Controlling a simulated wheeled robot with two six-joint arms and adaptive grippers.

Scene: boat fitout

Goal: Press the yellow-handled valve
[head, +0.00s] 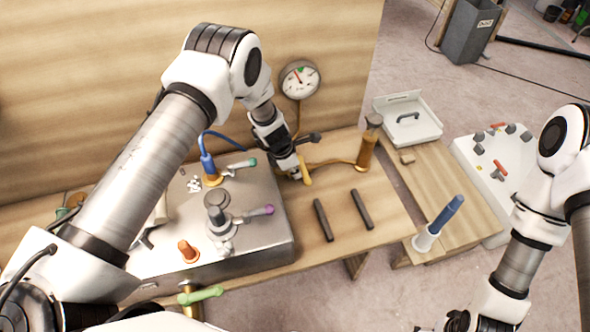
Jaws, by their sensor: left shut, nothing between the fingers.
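The yellow handle (306,171) of the valve shows as a short upright bar on the wooden bench, just right of my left gripper. The valve's body is mostly hidden behind that gripper. My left gripper (291,175) is shut and empty, pointing down with its fingertips beside the yellow handle. I cannot tell whether they touch it. My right gripper (455,322) is at the bottom edge, partly cut off, far from the valve; its fingers are not clear.
A metal box (262,243) left of the valve carries fittings with teal and purple handles. A gauge (299,79) is on the wooden back panel. Two dark bars (323,220) lie on the bench (375,228). A blue-handled tool (438,223) stands at right.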

